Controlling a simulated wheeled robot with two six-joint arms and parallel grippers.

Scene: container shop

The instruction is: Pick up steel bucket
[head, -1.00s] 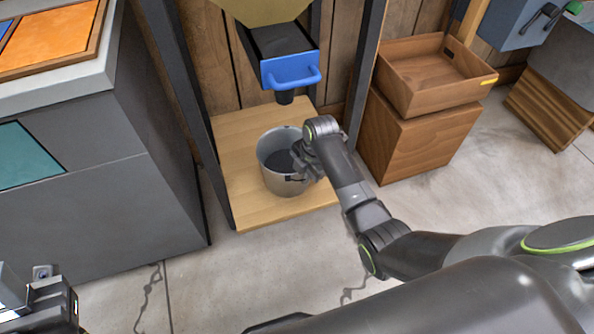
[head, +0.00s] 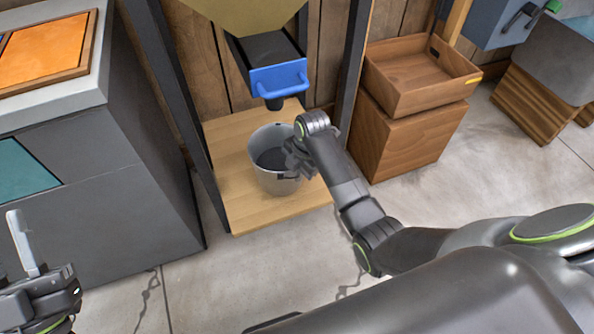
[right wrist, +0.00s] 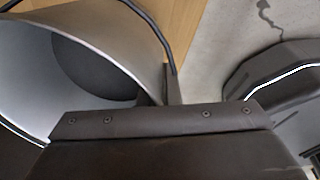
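The steel bucket (head: 262,177) stands upright on the light wooden platform (head: 240,214), under the hopper's blue-handled spout. My right gripper (head: 297,160) is at the right side of the bucket's rim. In the right wrist view the bucket (right wrist: 22,75) fills the left side, with its dark wire handle arching beside the rim. There my right gripper (right wrist: 158,88) has its fingertips close together at the bucket's wall, and appears shut on it. My left gripper (head: 35,270) is at the lower left, away from the bucket. Only one finger shows clearly, so its opening is unclear.
The blue handle (head: 279,78) and spout hang just above the bucket. Dark frame posts (head: 347,75) flank the platform. A wooden box with an open tray (head: 412,92) stands to the right, and a grey counter (head: 100,165) to the left. The floor in front is clear.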

